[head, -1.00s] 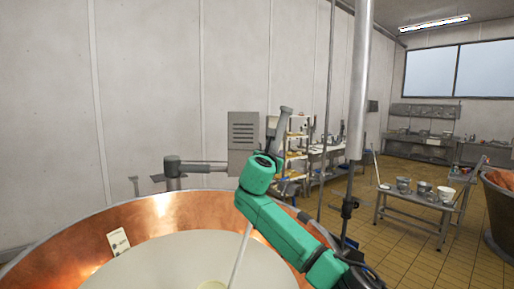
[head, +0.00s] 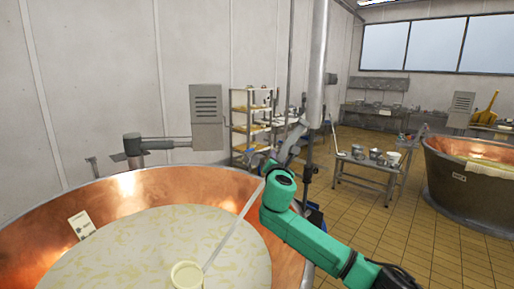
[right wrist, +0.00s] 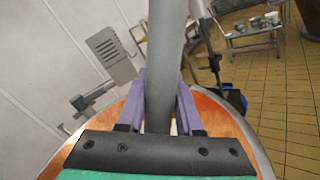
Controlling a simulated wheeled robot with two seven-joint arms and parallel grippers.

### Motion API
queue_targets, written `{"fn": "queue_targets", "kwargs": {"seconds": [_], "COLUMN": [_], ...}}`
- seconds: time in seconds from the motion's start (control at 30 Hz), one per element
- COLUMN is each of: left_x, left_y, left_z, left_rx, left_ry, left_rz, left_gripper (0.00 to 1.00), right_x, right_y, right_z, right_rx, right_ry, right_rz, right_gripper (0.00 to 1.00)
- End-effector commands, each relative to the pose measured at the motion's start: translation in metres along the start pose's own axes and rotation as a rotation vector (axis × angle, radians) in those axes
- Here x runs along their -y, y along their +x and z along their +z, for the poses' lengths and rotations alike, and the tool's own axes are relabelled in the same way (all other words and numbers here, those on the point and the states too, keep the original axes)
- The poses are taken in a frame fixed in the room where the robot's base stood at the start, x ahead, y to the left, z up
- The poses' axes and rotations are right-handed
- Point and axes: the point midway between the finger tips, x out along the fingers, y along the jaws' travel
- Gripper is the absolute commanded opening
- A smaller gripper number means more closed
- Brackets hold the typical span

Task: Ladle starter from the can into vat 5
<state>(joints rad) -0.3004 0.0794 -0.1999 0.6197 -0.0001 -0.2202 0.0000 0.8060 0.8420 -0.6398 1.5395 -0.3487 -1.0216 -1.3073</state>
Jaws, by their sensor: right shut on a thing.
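A large copper vat (head: 150,183) fills the lower left of the head view, with pale, yellowish-mottled liquid (head: 110,262) inside. A small white tag (head: 82,224) sits on its inner wall; its number is unreadable. A ladle's pale round cup (head: 187,275) is at the liquid near the bottom edge, and its thin shaft (head: 232,230) slants up behind my right arm. My right gripper (head: 290,152) is above the vat's right rim. In the right wrist view its purple fingers (right wrist: 160,100) are shut on the grey ladle handle (right wrist: 165,55). I cannot make out the starter can. My left gripper is out of view.
Shelves (head: 250,125) stand at the back wall, and a low bench (head: 370,170) with several pots is to the right. Another copper vat (head: 465,190) is at far right. Tiled floor (head: 420,245) between is clear.

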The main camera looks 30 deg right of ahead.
Motion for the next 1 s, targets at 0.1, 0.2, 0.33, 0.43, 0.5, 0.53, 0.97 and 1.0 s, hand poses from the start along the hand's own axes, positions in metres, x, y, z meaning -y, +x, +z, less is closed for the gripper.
{"fn": "queue_targets", "kwargs": {"seconds": [0.1,0.2,0.33,0.43,0.5,0.53,0.97,1.0], "left_x": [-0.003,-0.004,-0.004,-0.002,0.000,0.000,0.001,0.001], "left_y": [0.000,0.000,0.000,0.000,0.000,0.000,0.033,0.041], "left_z": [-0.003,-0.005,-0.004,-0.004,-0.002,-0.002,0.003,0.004], "left_rx": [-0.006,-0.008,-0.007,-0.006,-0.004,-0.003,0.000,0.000], "left_ry": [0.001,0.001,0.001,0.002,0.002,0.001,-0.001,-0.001], "left_rz": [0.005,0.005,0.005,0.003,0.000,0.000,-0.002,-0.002], "left_gripper": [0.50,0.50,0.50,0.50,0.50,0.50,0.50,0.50], "right_x": [0.022,0.040,0.063,0.081,0.094,0.099,0.179,0.185], "right_y": [0.000,0.000,-0.001,-0.001,-0.001,-0.001,-0.001,-0.002], "right_z": [-0.004,-0.007,-0.011,-0.015,-0.017,-0.018,-0.043,-0.047], "right_rx": [0.000,0.001,0.000,0.000,0.000,0.000,0.000,0.000], "right_ry": [0.039,0.077,0.124,0.161,0.186,0.197,0.360,0.376], "right_rz": [-0.003,-0.004,-0.005,-0.006,-0.008,-0.007,-0.009,-0.010], "right_gripper": [0.00,0.00,0.00,0.00,0.00,0.00,0.00,0.00]}}
